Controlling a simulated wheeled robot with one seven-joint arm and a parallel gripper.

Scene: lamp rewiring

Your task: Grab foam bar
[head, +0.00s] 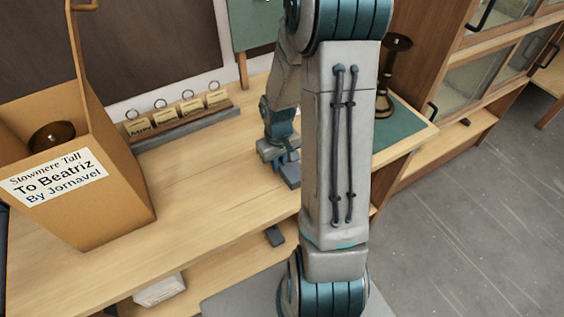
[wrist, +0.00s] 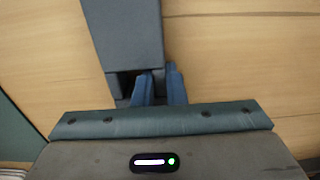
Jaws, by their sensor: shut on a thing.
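The foam bar (wrist: 123,35) is a dark grey-blue block. In the wrist view it runs from the top edge down to my gripper (wrist: 160,85), whose blue fingers are at its near end. In the head view the bar (head: 291,174) shows at the bench top beside my gripper (head: 278,162). My gripper is shut on the bar; the exact contact is partly hidden. I cannot tell whether the bar is clear of the wood.
A tan carrier box (head: 110,190) with a lettered label stands at the left of the bench (head: 200,220). Behind are a rack of tags (head: 180,118), a green mat (head: 405,130) and a dark lamp stand (head: 388,80). A glass-fronted cabinet (head: 490,75) is at right.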

